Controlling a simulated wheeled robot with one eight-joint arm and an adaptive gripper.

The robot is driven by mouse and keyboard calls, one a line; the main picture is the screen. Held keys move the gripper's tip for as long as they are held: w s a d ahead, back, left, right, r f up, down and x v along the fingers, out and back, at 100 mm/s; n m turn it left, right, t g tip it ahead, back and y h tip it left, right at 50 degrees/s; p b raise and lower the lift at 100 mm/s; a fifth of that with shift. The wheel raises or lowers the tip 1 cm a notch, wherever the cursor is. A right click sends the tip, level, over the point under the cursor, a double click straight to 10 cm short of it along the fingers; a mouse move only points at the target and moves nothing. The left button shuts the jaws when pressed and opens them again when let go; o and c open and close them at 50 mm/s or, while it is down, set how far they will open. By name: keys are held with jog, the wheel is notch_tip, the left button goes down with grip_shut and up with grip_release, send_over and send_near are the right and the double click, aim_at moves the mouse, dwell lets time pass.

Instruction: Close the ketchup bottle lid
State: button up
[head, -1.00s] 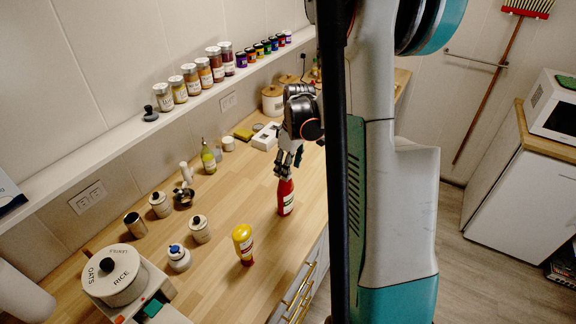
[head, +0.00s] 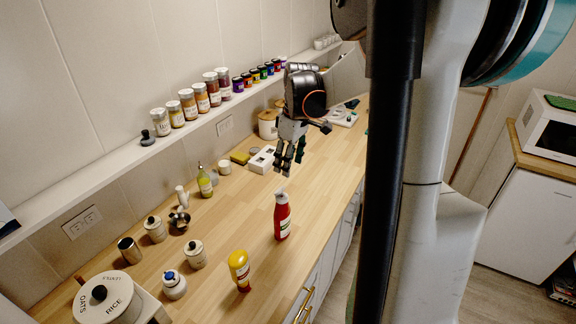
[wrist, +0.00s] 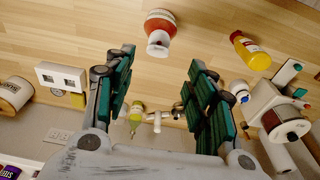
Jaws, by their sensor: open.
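The red ketchup bottle (head: 282,218) stands upright near the front edge of the wooden counter, with a white label and a pale cap (head: 281,193) on top. In the wrist view the red bottle (wrist: 160,24) is seen from above, beyond the fingertips, its white cap (wrist: 157,43) towards me. I cannot tell clearly whether the lid is flush. My gripper (head: 289,168) is open and empty, pointing down, above and a little behind the bottle and apart from it. In the wrist view its green-padded fingers (wrist: 162,85) are spread wide.
A yellow mustard bottle (head: 239,270) stands left of the ketchup. White jars (head: 195,254), a metal cup (head: 130,250) and a green-yellow bottle (head: 205,184) stand farther left. A white box (head: 263,159) lies at the back under the spice shelf (head: 130,151). Counter around the ketchup is clear.

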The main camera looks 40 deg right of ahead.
aim_at(284, 188)
jog(key=shift+o, duration=0.2)
jog(key=shift+w, duration=0.1)
jog(key=shift+g+h, duration=0.3)
jog(key=shift+g, duration=0.5)
jog(key=f+b, duration=0.1)
jog(key=f, duration=0.3)
jog(key=w+f+b, duration=0.1)
jog(key=f, duration=0.3)
jog(key=f+b, duration=0.1)
jog(key=f, duration=0.3)
jog(key=shift+w+a, duration=0.2)
jog(key=shift+a, duration=0.1)
jog(key=c, duration=1)
